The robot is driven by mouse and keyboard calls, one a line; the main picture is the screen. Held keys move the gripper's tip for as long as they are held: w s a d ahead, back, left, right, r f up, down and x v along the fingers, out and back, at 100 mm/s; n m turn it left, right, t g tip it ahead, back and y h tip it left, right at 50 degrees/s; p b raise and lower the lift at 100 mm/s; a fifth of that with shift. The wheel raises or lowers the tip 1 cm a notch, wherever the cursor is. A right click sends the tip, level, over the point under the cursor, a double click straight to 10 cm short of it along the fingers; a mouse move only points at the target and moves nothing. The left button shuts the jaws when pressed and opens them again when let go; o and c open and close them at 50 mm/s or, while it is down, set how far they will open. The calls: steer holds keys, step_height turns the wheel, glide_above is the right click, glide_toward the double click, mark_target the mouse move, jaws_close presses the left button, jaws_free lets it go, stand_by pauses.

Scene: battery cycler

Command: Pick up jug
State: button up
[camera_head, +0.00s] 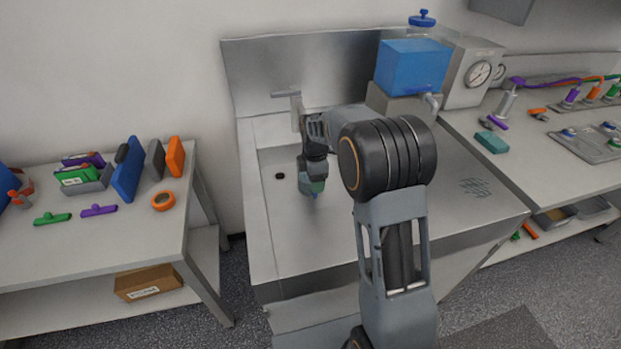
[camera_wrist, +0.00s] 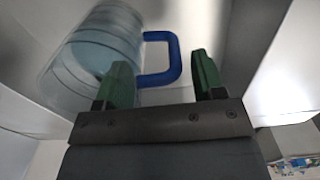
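The jug (camera_wrist: 95,45) is a clear, ribbed cylinder with pale blue contents and a blue loop handle (camera_wrist: 174,58). In the wrist view it lies tilted at the upper left. My gripper (camera_wrist: 160,60) is open, with green fingers either side of the handle in the picture. The left finger overlaps the jug's body. I cannot tell how deep the handle sits between the fingers or whether they touch it. In the head view my gripper (camera_head: 314,185) points down over the sink basin (camera_head: 270,215); the jug is not clearly visible there, apparently hidden behind my gripper.
A tap (camera_head: 294,105) stands at the back of the sink. A blue tank (camera_head: 412,66) and a gauge unit (camera_head: 470,72) stand to the right. The left table (camera_head: 60,245) holds coloured items and an orange tape roll (camera_head: 163,201). The right sink top is mostly clear.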

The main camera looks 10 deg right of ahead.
steer(key=c, duration=0.9)
steer(key=shift+c, duration=0.2)
